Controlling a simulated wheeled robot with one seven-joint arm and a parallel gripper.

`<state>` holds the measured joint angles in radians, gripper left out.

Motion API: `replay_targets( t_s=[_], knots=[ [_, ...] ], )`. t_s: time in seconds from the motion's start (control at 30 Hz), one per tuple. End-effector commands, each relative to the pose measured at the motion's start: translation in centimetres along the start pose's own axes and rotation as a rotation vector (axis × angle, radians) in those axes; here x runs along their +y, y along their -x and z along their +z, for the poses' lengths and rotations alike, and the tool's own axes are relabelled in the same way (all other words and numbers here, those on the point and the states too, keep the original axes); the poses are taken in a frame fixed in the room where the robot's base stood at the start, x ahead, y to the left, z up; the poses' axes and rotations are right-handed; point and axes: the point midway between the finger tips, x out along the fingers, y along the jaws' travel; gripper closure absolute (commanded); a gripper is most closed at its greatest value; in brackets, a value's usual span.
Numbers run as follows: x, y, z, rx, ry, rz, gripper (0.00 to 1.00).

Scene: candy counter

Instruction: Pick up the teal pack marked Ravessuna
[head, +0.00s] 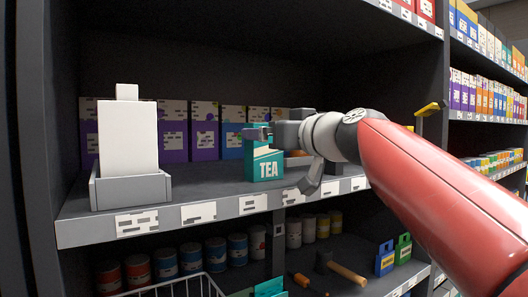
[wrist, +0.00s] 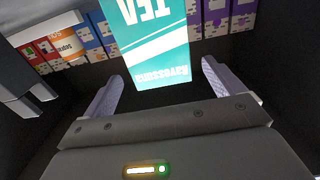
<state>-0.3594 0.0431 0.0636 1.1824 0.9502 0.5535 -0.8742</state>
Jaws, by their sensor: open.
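The teal pack (head: 265,165), marked TEA, stands upright near the front of the middle shelf in the head view. In the wrist view the teal pack (wrist: 158,45) appears upside down and reads Ravessuna. My gripper (head: 262,135) is at the pack's upper part in the head view, partly covering it. In the wrist view my gripper (wrist: 158,85) is open, with one finger on each side of the pack's near end. Gaps show between both fingers and the pack, so nothing is held.
Purple and blue boxes (head: 203,130) line the back of the shelf (head: 215,190). A white block in a grey holder (head: 130,188) stands at the left. The shelf is clear between the holder and the pack.

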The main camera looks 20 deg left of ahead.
Motion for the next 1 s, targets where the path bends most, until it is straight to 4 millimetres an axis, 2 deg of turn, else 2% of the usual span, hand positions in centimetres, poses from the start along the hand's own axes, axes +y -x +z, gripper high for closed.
replay_targets(
  t_s=[0.27,0.4,0.7,0.77,1.0],
  knots=[
    [-0.2,-3.7,-1.1,-0.002,-0.001,-0.003,0.06],
    [-0.1,-5.5,-0.9,-0.003,-0.001,-0.001,0.06],
    [-0.1,-6.1,-0.7,-0.001,0.0,0.001,0.06],
    [-0.1,-6.1,-0.7,-0.001,0.0,0.001,0.12],
    [-0.1,-6.1,-0.7,-0.001,0.0,0.001,0.43]
  ],
)
